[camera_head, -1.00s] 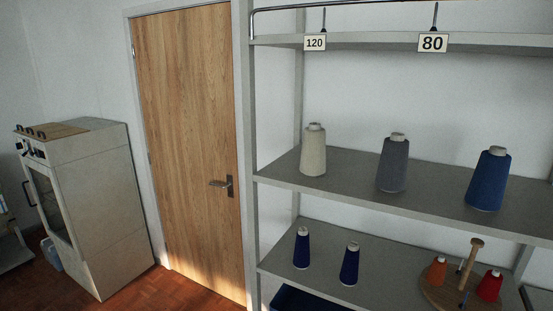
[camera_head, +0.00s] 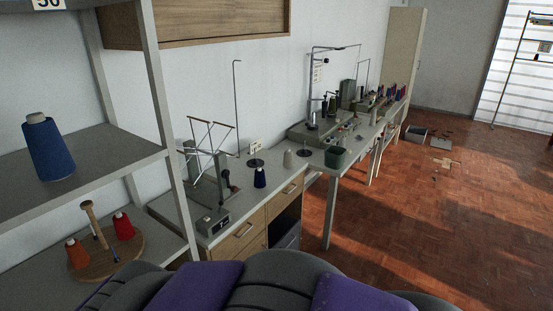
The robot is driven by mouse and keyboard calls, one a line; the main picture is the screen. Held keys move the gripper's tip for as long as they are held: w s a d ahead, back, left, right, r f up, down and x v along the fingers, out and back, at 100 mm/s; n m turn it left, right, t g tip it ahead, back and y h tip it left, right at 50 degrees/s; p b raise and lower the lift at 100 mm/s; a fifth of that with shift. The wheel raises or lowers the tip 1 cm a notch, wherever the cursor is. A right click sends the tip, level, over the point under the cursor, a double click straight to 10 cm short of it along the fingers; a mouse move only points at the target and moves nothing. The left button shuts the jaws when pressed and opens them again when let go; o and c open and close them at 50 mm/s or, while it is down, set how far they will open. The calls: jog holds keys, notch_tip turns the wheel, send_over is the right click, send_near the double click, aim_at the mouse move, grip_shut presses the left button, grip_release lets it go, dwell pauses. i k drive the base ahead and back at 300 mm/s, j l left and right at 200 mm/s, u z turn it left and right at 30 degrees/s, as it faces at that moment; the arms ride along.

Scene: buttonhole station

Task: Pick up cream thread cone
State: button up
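The cream cone that stood on the shelf earlier is out of view now. My gripper is not in view; only dark and purple parts of my own body show along the bottom edge.
At left, a grey shelf (camera_head: 95,175) holds a blue cone (camera_head: 48,147) and, below, a wooden stand (camera_head: 88,264) with orange and red spools. Tables with sewing machines (camera_head: 320,125) line the wall. The wooden floor (camera_head: 430,215) at right is largely clear.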

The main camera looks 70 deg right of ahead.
aim_at(288, 160)
jog(key=z, duration=2.45)
jog(key=i+l+z, duration=0.1)
jog(key=i+l, duration=0.2)
jog(key=i, duration=0.3)
jog(key=i+l, duration=0.2)
jog(key=i, duration=0.35)
jog(key=i+l+z, duration=0.15)
jog(key=i, duration=0.45)
jog(key=i+l, duration=0.25)
jog(key=i, duration=0.35)
jog(key=l+z, duration=0.05)
